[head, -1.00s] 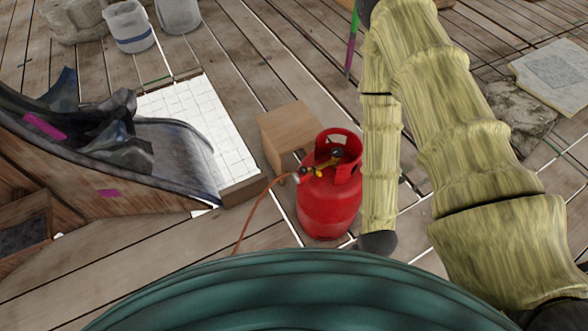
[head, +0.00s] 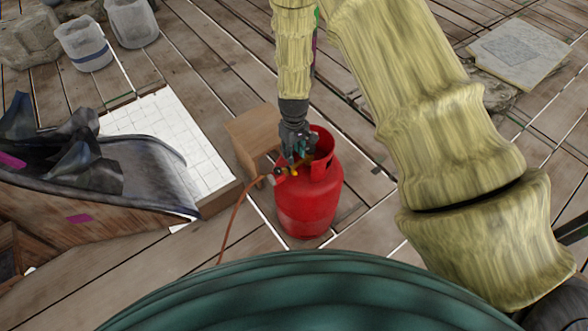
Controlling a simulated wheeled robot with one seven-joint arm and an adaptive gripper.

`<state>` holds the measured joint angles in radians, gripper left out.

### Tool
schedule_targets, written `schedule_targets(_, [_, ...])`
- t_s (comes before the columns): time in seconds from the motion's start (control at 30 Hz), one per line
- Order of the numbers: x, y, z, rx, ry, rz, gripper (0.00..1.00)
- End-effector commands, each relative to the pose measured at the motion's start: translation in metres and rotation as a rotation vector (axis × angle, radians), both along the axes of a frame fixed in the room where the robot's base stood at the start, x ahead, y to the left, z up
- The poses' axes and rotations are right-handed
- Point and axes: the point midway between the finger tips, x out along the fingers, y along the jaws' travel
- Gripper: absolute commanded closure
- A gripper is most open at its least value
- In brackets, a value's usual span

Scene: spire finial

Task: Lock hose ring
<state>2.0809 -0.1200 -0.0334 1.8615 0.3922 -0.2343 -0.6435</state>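A red gas cylinder (head: 308,200) stands upright on the plank floor in the middle of the head view. Its valve (head: 287,171), with yellow and red parts, sits inside the red collar. An orange-brown hose (head: 236,217) runs from the valve's left side down to the floor. The hose ring is too small to make out clearly at the hose end (head: 270,180). My dark gripper (head: 297,157) points down at the valve, over the left side of the collar. It hides part of the valve. I cannot tell whether its fingers touch or hold anything.
A wooden box (head: 249,138) stands just behind and left of the cylinder. A white gridded panel (head: 160,135) and a grey curved sheet (head: 150,170) lie to the left. Two buckets (head: 84,46) are at the back left. The floor right of the cylinder is clear.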

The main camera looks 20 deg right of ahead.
Motion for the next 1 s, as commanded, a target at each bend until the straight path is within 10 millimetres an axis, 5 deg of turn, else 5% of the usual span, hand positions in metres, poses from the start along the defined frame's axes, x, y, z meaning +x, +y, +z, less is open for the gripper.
schedule_targets(0.6, [-0.001, 0.0, -0.079, -0.001, 0.001, -0.002, 0.68])
schedule_targets(1.0, [-0.001, -0.001, -0.098, -0.001, 0.001, -0.001, 0.68])
